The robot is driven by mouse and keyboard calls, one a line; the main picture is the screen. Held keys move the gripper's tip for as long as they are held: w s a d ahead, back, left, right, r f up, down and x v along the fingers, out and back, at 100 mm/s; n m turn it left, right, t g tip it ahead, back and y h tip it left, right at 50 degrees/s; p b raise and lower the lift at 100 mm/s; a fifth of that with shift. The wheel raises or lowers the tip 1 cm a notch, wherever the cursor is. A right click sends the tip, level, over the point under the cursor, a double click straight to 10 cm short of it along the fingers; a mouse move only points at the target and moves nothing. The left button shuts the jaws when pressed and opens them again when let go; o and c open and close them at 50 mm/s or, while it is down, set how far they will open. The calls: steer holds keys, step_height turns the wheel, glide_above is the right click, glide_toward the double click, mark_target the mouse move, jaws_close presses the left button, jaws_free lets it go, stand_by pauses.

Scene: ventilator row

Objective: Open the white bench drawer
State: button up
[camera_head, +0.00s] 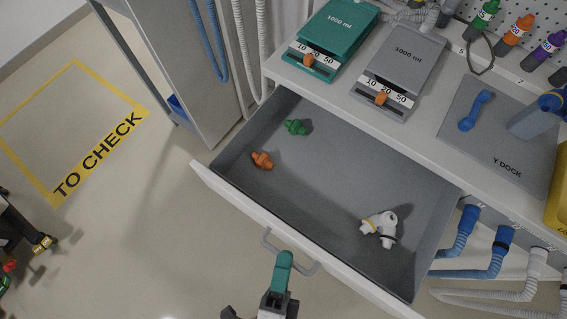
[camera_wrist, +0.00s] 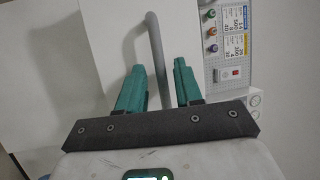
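The white bench drawer (camera_head: 285,225) is pulled well out from the bench, and its grey inside shows in the head view. Its grey bar handle (camera_head: 304,268) is on the drawer front; in the wrist view the handle (camera_wrist: 155,50) runs upright between my fingers. My gripper (camera_head: 284,260) is at the handle, and its teal fingers stand apart on both sides of the bar (camera_wrist: 160,78). A gap shows between the fingers and the bar, so it looks open around the handle. The far finger is partly hidden in the head view.
The drawer holds a green fitting (camera_head: 296,127), an orange fitting (camera_head: 262,160) and white connectors (camera_head: 380,227). A teal test lung (camera_head: 333,38) and a grey one (camera_head: 402,68) lie on the bench. Blue hoses (camera_head: 463,235) hang right of the drawer.

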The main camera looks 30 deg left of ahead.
steer(key=shift+b+v, duration=0.95)
steer(key=shift+v, duration=4.45)
